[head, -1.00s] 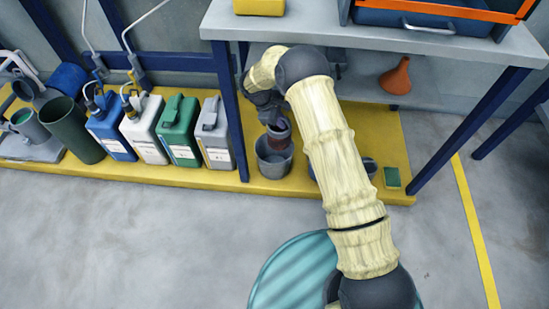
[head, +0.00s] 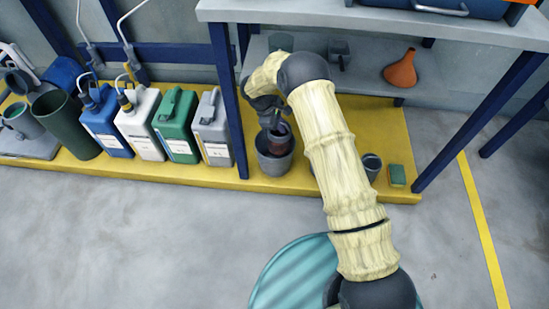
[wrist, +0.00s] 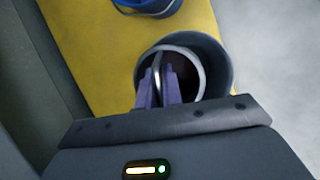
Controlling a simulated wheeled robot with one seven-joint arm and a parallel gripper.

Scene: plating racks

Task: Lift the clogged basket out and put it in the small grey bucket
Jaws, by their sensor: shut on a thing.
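The small grey bucket (head: 262,164) stands on the yellow platform, right of the blue post. The clogged basket (head: 279,140), dark with a reddish-brown side, is upright with its lower part inside the bucket's mouth. In the wrist view the basket's pale rim (wrist: 203,68) sits within the bucket's wider rim (wrist: 226,62), and its inside is dark. My gripper (head: 269,118) is above the bucket, its fingers (wrist: 158,84) shut on the basket at a thin pale curved edge or handle. Whether the basket touches the bucket's floor is hidden.
Several jugs, including a grey jug (head: 212,130), stand left of the post. A small grey container (head: 372,167) and a green sponge (head: 397,175) are at the right. A shelf with an orange funnel (head: 400,70) lies behind. A blue pail (wrist: 148,5) shows in the wrist view.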

